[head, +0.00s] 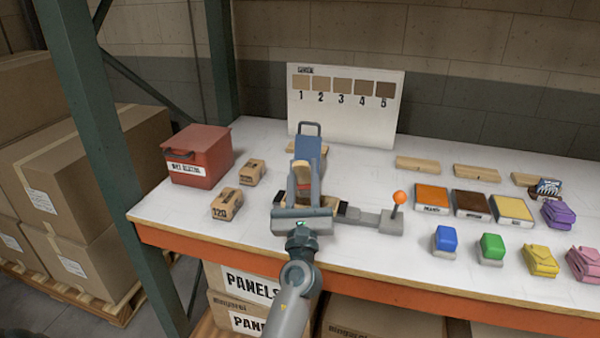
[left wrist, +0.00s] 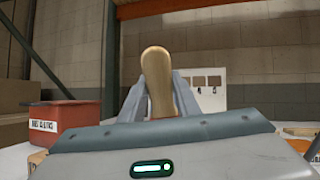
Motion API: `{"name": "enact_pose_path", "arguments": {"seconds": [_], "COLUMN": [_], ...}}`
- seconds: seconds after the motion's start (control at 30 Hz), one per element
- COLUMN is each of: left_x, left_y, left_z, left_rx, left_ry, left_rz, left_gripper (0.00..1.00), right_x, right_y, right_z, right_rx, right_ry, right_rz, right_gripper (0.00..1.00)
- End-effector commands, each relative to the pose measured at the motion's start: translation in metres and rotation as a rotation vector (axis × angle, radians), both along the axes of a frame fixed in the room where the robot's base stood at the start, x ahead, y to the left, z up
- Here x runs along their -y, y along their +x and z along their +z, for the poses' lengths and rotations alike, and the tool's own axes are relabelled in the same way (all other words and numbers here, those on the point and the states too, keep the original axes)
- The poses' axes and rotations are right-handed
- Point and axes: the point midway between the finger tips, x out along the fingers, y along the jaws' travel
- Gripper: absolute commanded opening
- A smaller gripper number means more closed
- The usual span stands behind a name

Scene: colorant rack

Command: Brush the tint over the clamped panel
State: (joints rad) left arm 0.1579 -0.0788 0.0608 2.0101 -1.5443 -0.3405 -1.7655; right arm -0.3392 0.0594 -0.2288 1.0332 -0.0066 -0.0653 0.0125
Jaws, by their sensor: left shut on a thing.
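My left gripper (head: 303,178) reaches in from the front, over the middle of the table. It is shut on a brush with a pale wooden handle (head: 302,168); the handle (left wrist: 158,80) stands up between the fingers in the left wrist view. The brush's bristles are hidden. A grey clamp (head: 370,219) with an orange-knobbed lever (head: 399,198) lies under and right of the gripper. My gripper covers the clamp's middle, so I cannot tell the panel's surface or whether the brush touches it. My right gripper is not in view.
A red box (head: 200,155) and small cartons (head: 227,204) stand left. A numbered swatch board (head: 345,105) stands behind. A blue thing (head: 310,147) lies just beyond my gripper. Tint pads (head: 432,199), wooden blocks (head: 417,164), blue and green blocks (head: 446,239) and folded cloths (head: 541,260) fill the right.

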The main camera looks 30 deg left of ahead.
Motion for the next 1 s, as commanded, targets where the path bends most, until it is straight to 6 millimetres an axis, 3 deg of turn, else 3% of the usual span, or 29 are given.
{"name": "enact_pose_path", "arguments": {"seconds": [0.27, 0.73, 1.0], "left_x": [0.002, 0.032, 0.037], "left_y": [0.0, 0.008, 0.009], "left_z": [0.0, -0.001, -0.001], "left_rx": [0.001, 0.001, 0.0], "left_ry": [0.0, 0.0, 0.0], "left_rz": [0.0, -0.001, 0.0], "left_gripper": [0.0, 0.0, 0.0], "right_x": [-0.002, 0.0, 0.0], "right_y": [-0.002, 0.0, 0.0], "right_z": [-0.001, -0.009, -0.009], "right_rx": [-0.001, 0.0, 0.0], "right_ry": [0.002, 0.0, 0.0], "right_rz": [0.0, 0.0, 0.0], "right_gripper": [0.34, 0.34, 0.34]}}
